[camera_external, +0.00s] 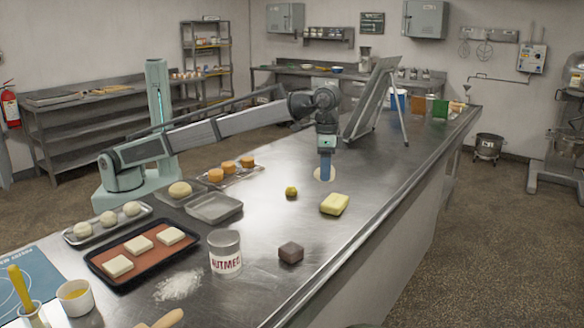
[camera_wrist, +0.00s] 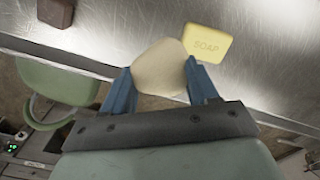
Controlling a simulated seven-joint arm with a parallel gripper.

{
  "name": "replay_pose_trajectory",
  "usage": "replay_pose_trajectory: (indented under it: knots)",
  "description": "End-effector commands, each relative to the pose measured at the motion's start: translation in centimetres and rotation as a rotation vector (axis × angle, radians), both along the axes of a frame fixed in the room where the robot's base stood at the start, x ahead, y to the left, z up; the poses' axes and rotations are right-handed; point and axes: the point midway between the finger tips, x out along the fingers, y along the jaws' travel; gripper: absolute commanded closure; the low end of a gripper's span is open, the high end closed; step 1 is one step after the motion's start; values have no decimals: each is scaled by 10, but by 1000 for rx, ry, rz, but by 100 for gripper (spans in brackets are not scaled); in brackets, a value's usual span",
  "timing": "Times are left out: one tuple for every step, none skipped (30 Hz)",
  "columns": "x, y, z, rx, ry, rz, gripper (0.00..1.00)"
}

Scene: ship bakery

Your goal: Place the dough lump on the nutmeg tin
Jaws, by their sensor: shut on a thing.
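The dough lump (camera_external: 324,174) is pale and rounded. It is held between the blue fingers of my gripper (camera_external: 326,167), above the steel counter. In the wrist view the dough lump (camera_wrist: 160,66) fills the space between the two fingers of my gripper (camera_wrist: 160,82), which is shut on it. The nutmeg tin (camera_external: 225,255) is a whitish cylinder with red "NUTMEG" lettering and a grey top. It stands upright on the counter, nearer the camera and left of my gripper, clear of the dough. I cannot make out the tin in the wrist view.
A yellow soap bar (camera_external: 334,204), a small yellow-green round thing (camera_external: 291,191) and a brown block (camera_external: 291,252) lie on the counter (camera_external: 262,225). An empty grey tray (camera_external: 214,208) and a dark tray of pale squares (camera_external: 110,274) lie left. A leaning panel (camera_external: 370,100) stands behind.

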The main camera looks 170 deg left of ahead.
Motion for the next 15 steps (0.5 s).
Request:
replay_pose_trajectory:
  knots:
    - [17,-19,4,2,-1,-6,72]
    - [25,-28,6,2,-1,-6,72]
    - [36,-41,9,2,-1,-7,72]
    - [44,-50,11,1,-1,-7,72]
    - [52,-60,13,1,-1,-8,72]
    - [63,-73,15,1,-1,-8,72]
    - [70,-83,17,1,-1,-8,72]
    - [78,-92,19,1,-1,-9,72]
    - [88,-106,22,2,-1,-9,72]
    - [95,-116,24,1,-2,-9,72]
    - [102,-126,26,2,-3,-10,72]
    - [110,-140,29,2,-3,-10,72]
    - [117,-150,31,2,-3,-10,72]
    - [123,-160,33,1,-2,-11,72]
    - [131,-175,35,1,-2,-11,72]
